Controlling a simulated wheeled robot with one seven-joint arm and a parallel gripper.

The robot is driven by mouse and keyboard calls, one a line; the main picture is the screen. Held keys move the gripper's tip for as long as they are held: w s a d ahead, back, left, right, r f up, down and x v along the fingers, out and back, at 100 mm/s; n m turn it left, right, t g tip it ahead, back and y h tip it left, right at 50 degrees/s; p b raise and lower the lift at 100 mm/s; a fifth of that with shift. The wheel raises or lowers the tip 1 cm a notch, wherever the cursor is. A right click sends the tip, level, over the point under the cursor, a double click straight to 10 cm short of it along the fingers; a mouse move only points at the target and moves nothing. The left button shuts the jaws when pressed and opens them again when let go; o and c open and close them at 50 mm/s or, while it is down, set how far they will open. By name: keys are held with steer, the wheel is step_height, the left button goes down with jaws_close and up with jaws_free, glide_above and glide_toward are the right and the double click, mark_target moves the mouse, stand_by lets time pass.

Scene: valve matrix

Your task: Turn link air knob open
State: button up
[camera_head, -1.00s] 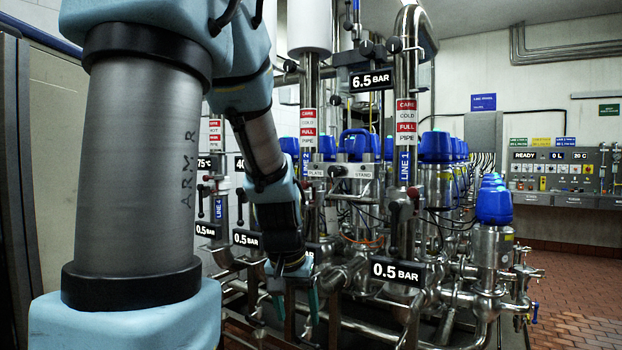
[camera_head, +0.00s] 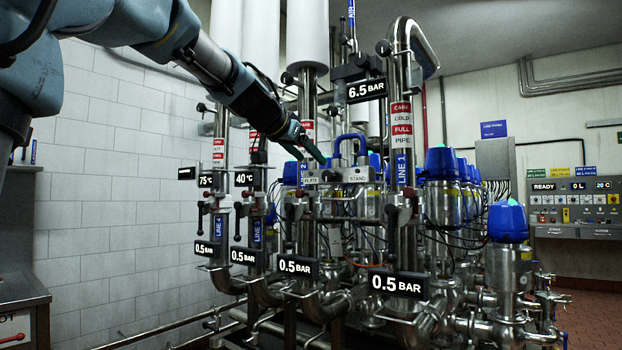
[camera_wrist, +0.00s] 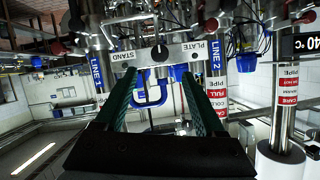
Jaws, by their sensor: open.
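My gripper (camera_head: 305,152) is open and empty, its two green fingers reaching toward the plate marked PLATE and STAND (camera_head: 340,176). In the wrist view the open gripper (camera_wrist: 158,75) points at the same plate (camera_wrist: 184,53), which appears upside down. A round black knob (camera_wrist: 160,53) sits on it between the two labels, lined up with the gap between the fingers and apart from them. A blue U-shaped pipe (camera_wrist: 154,101) shows between the fingers. No label reading link air is legible, so I cannot tell for certain which knob it names.
The LINE 1 pipe (camera_head: 402,140) stands right of the gripper, with a 6.5 BAR display (camera_head: 366,90) above. Several 0.5 BAR displays (camera_head: 398,284) and blue-topped valves (camera_head: 508,222) crowd the pipework. A tiled wall (camera_head: 130,190) stands at left, with free room before it.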

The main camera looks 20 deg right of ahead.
mark_target(326, 175)
steer(key=p+x, duration=0.2)
steer(key=x, duration=0.7)
steer(key=shift+w+d+f, duration=0.15)
steer(key=shift+d, duration=0.1)
jaws_close()
